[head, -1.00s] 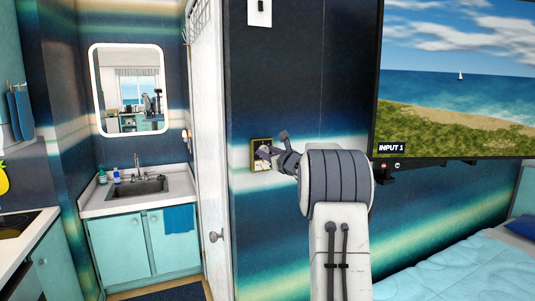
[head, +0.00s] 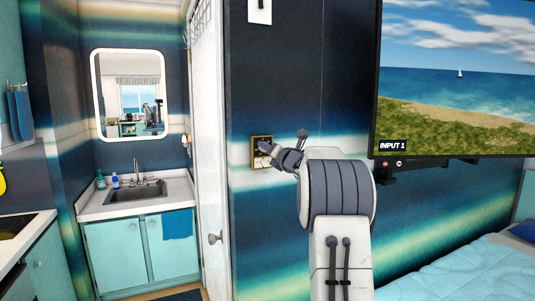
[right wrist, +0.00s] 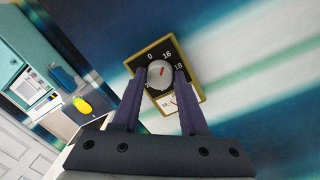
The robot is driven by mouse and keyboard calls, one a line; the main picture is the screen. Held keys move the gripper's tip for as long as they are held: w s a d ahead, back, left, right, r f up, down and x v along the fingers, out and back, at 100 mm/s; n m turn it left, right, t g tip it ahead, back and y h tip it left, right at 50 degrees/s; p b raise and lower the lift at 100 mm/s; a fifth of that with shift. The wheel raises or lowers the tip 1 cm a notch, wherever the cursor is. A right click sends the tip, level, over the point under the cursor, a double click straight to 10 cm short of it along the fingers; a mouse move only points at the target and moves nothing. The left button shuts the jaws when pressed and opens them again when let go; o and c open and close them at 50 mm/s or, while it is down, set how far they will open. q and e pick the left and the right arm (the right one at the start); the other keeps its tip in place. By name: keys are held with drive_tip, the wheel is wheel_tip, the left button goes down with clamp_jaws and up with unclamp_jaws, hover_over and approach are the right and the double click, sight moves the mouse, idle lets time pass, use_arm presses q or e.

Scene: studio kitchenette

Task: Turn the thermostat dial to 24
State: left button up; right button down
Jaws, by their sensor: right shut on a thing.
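The thermostat (head: 256,161) is a dark panel with a gold frame on the striped blue wall, partly covered by my right gripper in the head view. The right wrist view shows its round grey dial (right wrist: 158,75) with a small red mark. The numbers 0, 16 and 18 (right wrist: 178,67) show around the dial's upper side; the other numbers are hidden. The red mark points up and right, roughly toward 16 to 18. My right gripper (right wrist: 161,80) is shut on the dial, one finger on each side. My left gripper is out of view.
A small white gauge (right wrist: 169,103) sits below the dial, partly hidden between the fingers. A large screen (head: 455,80) hangs to the right of my arm. A white door (head: 207,150) stands open left of the thermostat. A bed (head: 460,270) lies at the lower right.

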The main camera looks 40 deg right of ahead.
drive_tip(key=n+p, duration=1)
drive_tip(key=n, duration=0.5)
drive_tip(key=n+g+p, duration=0.1)
drive_tip(key=n+p, duration=0.8)
drive_tip(key=n, duration=0.6)
drive_tip(key=shift+a+n+g+h+p, duration=0.2)
drive_tip(key=shift+n+g+h+p, duration=0.1)
drive_tip(key=shift+n+h+p, duration=0.1)
idle(0.5)
idle(0.3)
drive_tip(key=shift+c, duration=2.2)
unclamp_jaws()
